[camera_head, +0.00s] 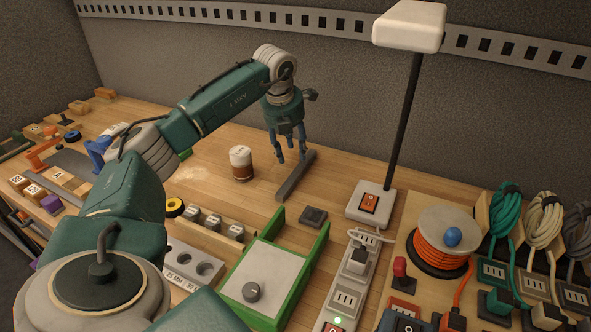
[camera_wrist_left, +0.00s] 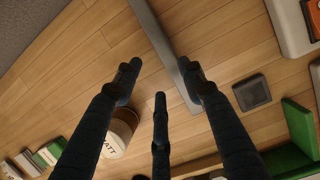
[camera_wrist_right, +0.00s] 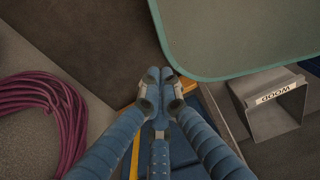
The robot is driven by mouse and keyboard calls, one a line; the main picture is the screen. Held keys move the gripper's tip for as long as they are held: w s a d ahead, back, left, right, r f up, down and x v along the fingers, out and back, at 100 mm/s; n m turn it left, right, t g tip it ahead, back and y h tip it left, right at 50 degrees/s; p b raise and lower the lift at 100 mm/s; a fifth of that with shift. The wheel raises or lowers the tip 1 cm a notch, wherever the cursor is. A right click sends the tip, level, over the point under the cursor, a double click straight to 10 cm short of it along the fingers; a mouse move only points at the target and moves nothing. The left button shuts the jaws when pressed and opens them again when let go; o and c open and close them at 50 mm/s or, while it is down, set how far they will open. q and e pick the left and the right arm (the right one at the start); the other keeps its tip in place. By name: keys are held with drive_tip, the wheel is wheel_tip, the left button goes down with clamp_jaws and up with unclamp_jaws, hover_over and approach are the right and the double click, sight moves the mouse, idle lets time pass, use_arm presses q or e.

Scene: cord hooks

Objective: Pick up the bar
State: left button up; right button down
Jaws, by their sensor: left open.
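The bar (camera_head: 295,178) is a long, straight dark grey piece lying on the wooden bench, right of a brown and white jar. My left gripper (camera_head: 291,157) points down just above the bar's far part, with its fingers apart and nothing between them. In the left wrist view the bar (camera_wrist_left: 159,38) runs diagonally, passing between the spread fingers (camera_wrist_left: 158,80) and close to the right one. I cannot tell whether that finger touches it. My right gripper (camera_wrist_right: 159,82) shows only in its own wrist view, with its fingertips together and nothing held, away from the bar.
The jar (camera_head: 241,165) stands close left of the bar. A green-sided box (camera_head: 262,285), a small dark block (camera_head: 313,216) and a lamp base (camera_head: 370,205) stand nearby. Cord spools and coils (camera_head: 441,240) fill the right. A grey bin (camera_wrist_right: 275,105) is near my right gripper.

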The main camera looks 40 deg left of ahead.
sight(296, 169)
use_arm(q)
drive_tip(key=shift+w+d+f, duration=0.1)
drive_tip(key=shift+d+f, duration=0.05)
drive_tip(key=shift+f, duration=0.35)
drive_tip(key=shift+w+d+f, duration=0.1)
drive_tip(key=shift+d+f, duration=0.05)
drive_tip(key=shift+f, duration=0.35)
drive_tip(key=p+x, duration=0.2)
drive_tip(key=x, duration=0.2)
drive_tip(key=shift+s, duration=0.1)
drive_tip(key=shift+f, duration=0.55)
use_arm(e)
drive_tip(key=shift+s+r, duration=0.25)
drive_tip(key=shift+r, duration=0.35)
drive_tip(key=shift+s+r, duration=0.25)
drive_tip(key=shift+r, duration=0.3)
use_arm(q)
clamp_jaws()
drive_tip(key=shift+w+r, duration=0.1)
drive_tip(key=shift+w, duration=0.1)
use_arm(e)
drive_tip(key=shift+d, duration=0.55)
